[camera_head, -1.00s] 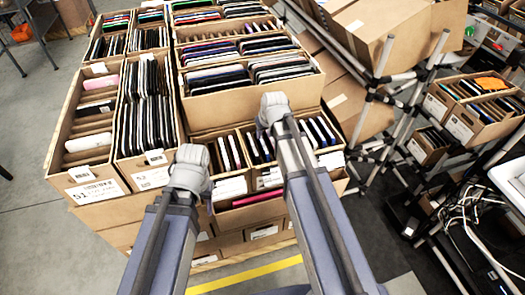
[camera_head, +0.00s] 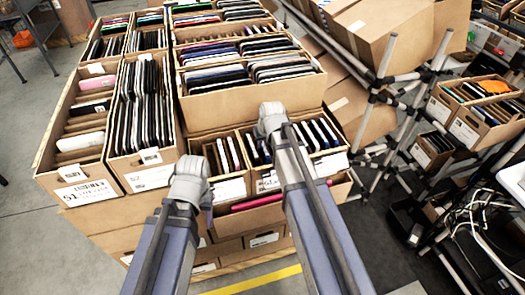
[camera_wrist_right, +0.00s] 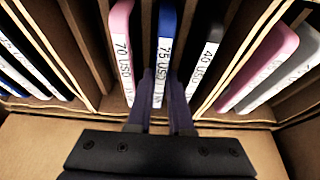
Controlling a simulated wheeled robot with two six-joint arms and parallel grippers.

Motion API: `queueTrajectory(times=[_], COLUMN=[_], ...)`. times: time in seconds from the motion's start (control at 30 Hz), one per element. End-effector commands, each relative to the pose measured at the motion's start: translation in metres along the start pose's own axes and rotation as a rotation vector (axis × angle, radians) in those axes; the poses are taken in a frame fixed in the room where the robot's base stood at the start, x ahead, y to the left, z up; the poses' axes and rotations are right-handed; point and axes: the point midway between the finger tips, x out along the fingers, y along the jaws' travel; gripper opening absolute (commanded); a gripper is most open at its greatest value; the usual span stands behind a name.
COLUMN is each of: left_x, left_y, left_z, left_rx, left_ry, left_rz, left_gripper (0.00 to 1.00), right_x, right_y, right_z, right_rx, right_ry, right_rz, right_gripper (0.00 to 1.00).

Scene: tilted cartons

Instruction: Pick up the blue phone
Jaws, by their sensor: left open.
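The blue phone (camera_wrist_right: 166,45) stands upright in a carton slot in the right wrist view, with a white 75 USD label on its near edge. A pink phone (camera_wrist_right: 120,50) stands to its left and a dark phone (camera_wrist_right: 207,55) to its right, both apart from it. My right gripper (camera_wrist_right: 163,88) has one finger on each side of the blue phone's labelled edge; whether they touch it is unclear. In the head view my right gripper (camera_head: 270,115) is over the front cartons, its fingers hidden.
Cardboard dividers (camera_wrist_right: 88,60) flank the phones closely. Cartons of upright devices (camera_head: 245,75) fill the stack behind. A pink device (camera_head: 255,202) lies in the lower front carton. A tube-framed rack (camera_head: 385,65) with boxes stands at the right. Open floor (camera_head: 25,245) shows at left.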

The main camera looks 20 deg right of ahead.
Motion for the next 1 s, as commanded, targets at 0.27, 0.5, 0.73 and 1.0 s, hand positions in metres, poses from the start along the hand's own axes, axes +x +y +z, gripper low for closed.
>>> queueTrajectory(times=[0.27, 0.5, 0.73, 1.0], left_x=[0.0, 0.0, -0.002, -0.024], left_y=[0.0, 0.0, 0.0, -0.002], left_z=[0.0, 0.0, 0.0, 0.001], left_rx=[0.0, 0.0, 0.0, 0.0], left_ry=[0.0, 0.0, 0.0, 0.0], left_rz=[0.0, 0.0, 0.0, 0.0], left_gripper=[0.53, 0.53, 0.53, 0.53], right_x=[0.0, 0.0, -0.002, -0.022], right_y=[0.0, 0.0, 0.0, 0.0], right_z=[0.0, 0.0, -0.001, -0.009], right_rx=[0.0, 0.0, 0.0, 0.0], right_ry=[0.0, 0.0, 0.0, 0.0], right_rz=[0.0, 0.0, 0.0, 0.0], right_gripper=[0.0, 0.0, 0.0, 0.0])
